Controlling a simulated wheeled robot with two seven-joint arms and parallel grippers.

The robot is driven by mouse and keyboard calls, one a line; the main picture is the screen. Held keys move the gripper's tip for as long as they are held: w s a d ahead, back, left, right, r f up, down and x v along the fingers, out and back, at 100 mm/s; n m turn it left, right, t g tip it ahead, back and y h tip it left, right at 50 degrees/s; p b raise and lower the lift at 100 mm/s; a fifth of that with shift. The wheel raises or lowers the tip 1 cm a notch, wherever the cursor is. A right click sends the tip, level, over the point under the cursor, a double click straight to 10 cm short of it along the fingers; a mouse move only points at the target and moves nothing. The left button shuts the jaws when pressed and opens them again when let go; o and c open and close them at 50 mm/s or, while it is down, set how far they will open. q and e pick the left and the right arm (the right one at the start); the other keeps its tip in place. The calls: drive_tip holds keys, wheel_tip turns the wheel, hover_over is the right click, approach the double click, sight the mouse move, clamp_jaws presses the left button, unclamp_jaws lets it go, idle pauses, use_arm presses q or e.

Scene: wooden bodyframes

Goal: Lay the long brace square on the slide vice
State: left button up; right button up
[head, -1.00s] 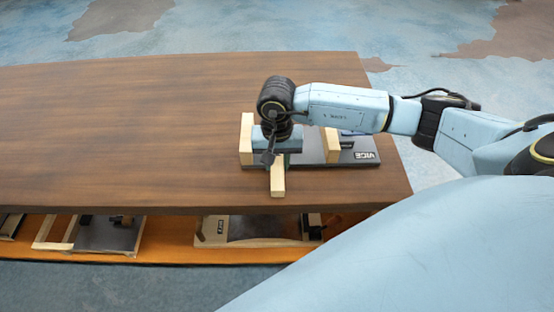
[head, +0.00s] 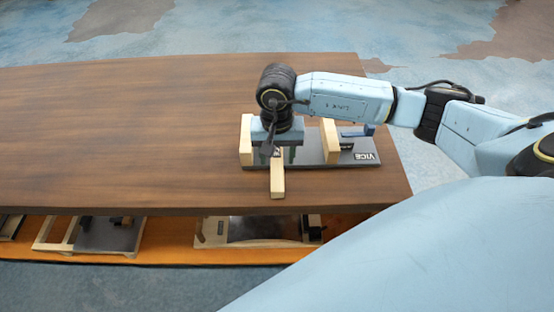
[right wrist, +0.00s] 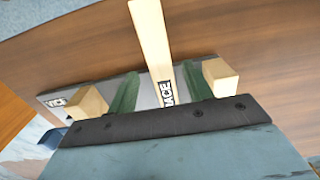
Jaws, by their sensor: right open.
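The long brace (head: 278,181) is a pale wooden bar lying across the black base of the slide vice (head: 310,148), between its two upright wooden jaws. Its near end sticks out over the vice's front edge toward me. My right gripper (head: 277,154) is above the brace, pointing down and open. In the right wrist view the brace (right wrist: 151,38) runs between the two green fingers (right wrist: 160,84), with a gap on both sides. It looks roughly square to the vice base, but my gripper hides its far part in the head view. My left gripper is not in view.
The vice stands near the right end of the brown wooden table (head: 130,130). The table's left and middle are clear. Wooden frames (head: 108,234) and a dark-panelled one (head: 262,230) rest on an orange shelf below the front edge.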

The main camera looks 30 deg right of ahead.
wheel_tip(320, 180, up, 9)
drive_tip(key=shift+r, duration=0.15)
idle(0.5)
